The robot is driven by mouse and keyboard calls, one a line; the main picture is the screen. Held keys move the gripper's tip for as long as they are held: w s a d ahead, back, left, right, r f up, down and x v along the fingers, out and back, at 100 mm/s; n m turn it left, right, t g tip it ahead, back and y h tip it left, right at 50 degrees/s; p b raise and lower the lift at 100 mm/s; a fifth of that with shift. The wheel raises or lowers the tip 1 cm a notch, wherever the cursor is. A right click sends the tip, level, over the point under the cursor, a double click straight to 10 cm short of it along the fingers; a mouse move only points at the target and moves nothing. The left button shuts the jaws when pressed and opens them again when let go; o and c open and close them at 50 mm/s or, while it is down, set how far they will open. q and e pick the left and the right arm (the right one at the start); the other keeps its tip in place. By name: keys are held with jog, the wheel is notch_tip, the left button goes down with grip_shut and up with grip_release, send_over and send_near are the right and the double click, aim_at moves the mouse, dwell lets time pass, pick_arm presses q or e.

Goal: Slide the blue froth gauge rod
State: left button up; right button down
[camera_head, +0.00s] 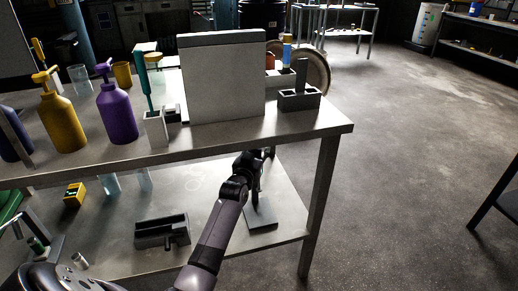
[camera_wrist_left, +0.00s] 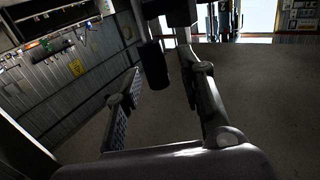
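A small upright blue piece with a yellow-orange top (camera_head: 287,52) shows behind the right edge of the grey panel; it may be the blue froth gauge rod, but its lower part is hard to make out. One arm comes in from the bottom left; I take it as my left. Its dark gripper (camera_head: 261,165) is at the front edge of the tabletop, below and in front of the panel. In the left wrist view my left gripper (camera_wrist_left: 160,62) has its fingers apart. A dark cylinder (camera_wrist_left: 153,66) shows between or beyond the fingertips; its contact is unclear. My right gripper is not visible.
A grey panel (camera_head: 222,80) stands on the metal table (camera_head: 335,127). A grey block with a dark post (camera_head: 299,98) is at its right. Purple (camera_head: 117,117) and yellow (camera_head: 61,122) pump bottles stand left. The lower shelf holds a dark bracket (camera_head: 161,230).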

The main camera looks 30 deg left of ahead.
pick_arm(q)
jog(key=shift+s, duration=0.1)
jog(key=v, duration=1.2)
dwell(0.4)
